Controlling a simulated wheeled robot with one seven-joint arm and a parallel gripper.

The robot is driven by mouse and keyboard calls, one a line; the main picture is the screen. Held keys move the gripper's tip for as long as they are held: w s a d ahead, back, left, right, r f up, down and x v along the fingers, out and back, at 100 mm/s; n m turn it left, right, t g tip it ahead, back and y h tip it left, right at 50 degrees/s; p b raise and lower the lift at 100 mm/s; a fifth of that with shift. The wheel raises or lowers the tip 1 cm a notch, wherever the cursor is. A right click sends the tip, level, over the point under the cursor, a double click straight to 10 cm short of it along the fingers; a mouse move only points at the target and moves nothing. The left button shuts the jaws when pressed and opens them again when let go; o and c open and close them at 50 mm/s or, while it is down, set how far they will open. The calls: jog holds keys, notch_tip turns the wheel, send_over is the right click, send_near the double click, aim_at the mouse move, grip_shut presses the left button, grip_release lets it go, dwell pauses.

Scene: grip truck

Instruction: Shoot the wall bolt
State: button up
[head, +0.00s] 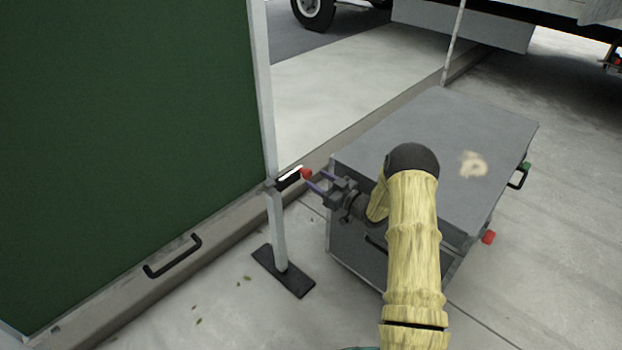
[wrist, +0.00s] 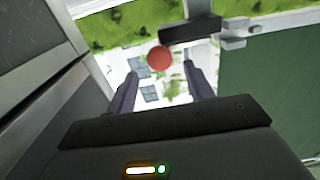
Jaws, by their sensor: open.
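The wall bolt (head: 289,179) is a short dark bar with a white top on the grey post (head: 278,230) at the edge of the green wall panel (head: 130,130). Its red round knob (head: 306,173) sticks out at the right end. In the wrist view the dark bolt bar (wrist: 190,30) runs right toward a grey bracket (wrist: 238,30), with the red knob (wrist: 159,58) at its left end. My gripper (head: 315,180) is open, its two fingers pointing at the knob. In the wrist view the knob appears between or just beyond the fingertips (wrist: 160,72); I cannot tell which.
A black handle (head: 172,256) is low on the green panel. Bare concrete lies around the post's foot.

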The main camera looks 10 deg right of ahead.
aim_at(309, 174)
jog(key=x, duration=0.4)
jog(key=shift+w+b, duration=0.1)
jog(key=shift+b, duration=0.25)
grip_shut()
